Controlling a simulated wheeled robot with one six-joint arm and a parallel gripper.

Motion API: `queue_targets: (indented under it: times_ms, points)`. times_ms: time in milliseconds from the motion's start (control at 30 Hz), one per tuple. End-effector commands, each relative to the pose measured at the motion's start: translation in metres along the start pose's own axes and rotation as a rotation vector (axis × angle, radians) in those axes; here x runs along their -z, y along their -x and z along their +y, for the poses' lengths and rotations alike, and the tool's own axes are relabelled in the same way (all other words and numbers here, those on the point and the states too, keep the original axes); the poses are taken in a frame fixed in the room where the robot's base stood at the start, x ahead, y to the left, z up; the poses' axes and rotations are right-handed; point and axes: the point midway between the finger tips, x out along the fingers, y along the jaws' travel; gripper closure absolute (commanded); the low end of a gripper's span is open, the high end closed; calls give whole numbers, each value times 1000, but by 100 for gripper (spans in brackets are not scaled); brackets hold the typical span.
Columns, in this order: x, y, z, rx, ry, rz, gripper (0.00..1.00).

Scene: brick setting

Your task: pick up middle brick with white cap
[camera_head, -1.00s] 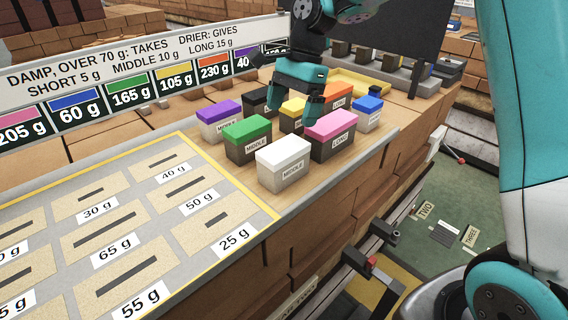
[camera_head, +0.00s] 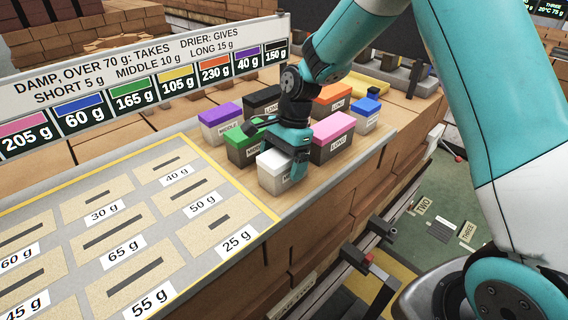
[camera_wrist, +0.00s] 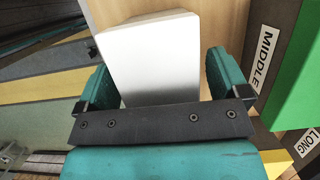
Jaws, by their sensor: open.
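The middle brick with the white cap (camera_head: 277,176) stands at the front of the brick group on the ledge, partly hidden by my gripper. In the wrist view its white cap (camera_wrist: 150,60) lies between my two fingers, with gaps on both sides. My gripper (camera_head: 287,142) is open over this brick; in the wrist view its teal fingers (camera_wrist: 156,82) stand left and right of the cap. I cannot tell how far down the fingers reach along the brick.
The green-capped middle brick (camera_head: 246,146) stands close on the left and the pink-capped long brick (camera_head: 333,137) on the right. Purple (camera_head: 220,122), black (camera_head: 262,100), orange (camera_head: 333,97) and blue (camera_head: 366,113) caps stand behind. A marked grey board (camera_head: 208,166) lies left; the ledge drops off in front.

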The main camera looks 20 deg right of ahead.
Motion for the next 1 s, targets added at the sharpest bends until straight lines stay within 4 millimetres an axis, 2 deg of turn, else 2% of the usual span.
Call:
queue_targets:
  times_ms: [833, 867, 1000]
  points:
    - [2, -5, 0, 0, -1, -1, 6]
    - [2, -5, 0, 0, -1, -1, 11]
    - [2, -4, 0, 0, -1, -1, 43]
